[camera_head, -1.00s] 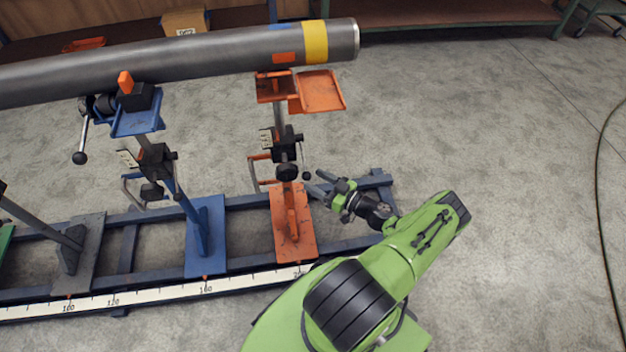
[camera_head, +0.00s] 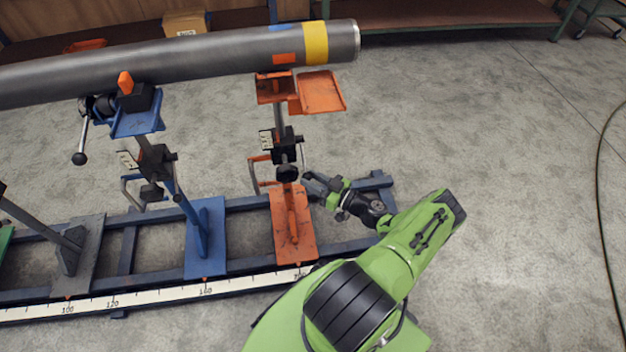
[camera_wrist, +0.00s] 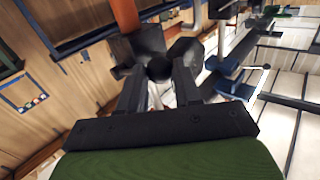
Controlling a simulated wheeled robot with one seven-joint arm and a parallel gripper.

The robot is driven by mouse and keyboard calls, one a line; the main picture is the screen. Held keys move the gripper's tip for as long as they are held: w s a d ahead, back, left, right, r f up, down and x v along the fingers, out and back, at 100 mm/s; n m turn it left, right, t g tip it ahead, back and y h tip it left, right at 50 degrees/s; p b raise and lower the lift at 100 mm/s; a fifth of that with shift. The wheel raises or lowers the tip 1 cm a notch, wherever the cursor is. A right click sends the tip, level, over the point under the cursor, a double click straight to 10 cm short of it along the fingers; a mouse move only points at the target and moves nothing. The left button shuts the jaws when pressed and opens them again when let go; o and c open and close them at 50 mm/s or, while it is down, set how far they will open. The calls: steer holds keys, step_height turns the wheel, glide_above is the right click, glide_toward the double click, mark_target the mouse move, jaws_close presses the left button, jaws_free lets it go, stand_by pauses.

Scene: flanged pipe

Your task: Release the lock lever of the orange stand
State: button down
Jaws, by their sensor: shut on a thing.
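The orange stand (camera_head: 292,222) stands on the dark rail frame, its post rising to an orange head plate (camera_head: 275,88) under the pipe. A black clamp block (camera_head: 286,150) with a round knob sits on the post. My gripper (camera_head: 306,180) is just right of the post, below the clamp. In the wrist view, my gripper (camera_wrist: 160,80) has its two dark fingers on a round black knob (camera_wrist: 159,68), the lever's end, in front of the black clamp parts (camera_wrist: 150,45). The fingers are shut on this knob. The lever's shaft is mostly hidden.
The grey pipe (camera_head: 180,62) with a yellow band lies across the stands. A blue stand (camera_head: 205,235) is to the left, with a black ball-ended handle (camera_head: 79,158). An orange tray (camera_head: 320,92) juts right of the head.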

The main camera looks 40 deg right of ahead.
steer(key=shift+r, duration=0.1)
step_height(320, 180, up, 12)
steer(key=w+d+m+g+p, duration=0.1)
steer(key=m+g+p, duration=0.3)
steer(key=p, duration=0.7)
steer(key=shift+w+f+m+g+y+p, duration=0.2)
steer(key=shift+w+m+g+y+p, duration=0.15)
steer(key=shift+g, duration=0.35)
steer(key=shift+d, duration=0.15)
steer(key=c, duration=1.1)
jaws_free()
steer(key=o, duration=0.3)
steer(key=shift+f, duration=0.1)
steer(key=shift+s, duration=0.15)
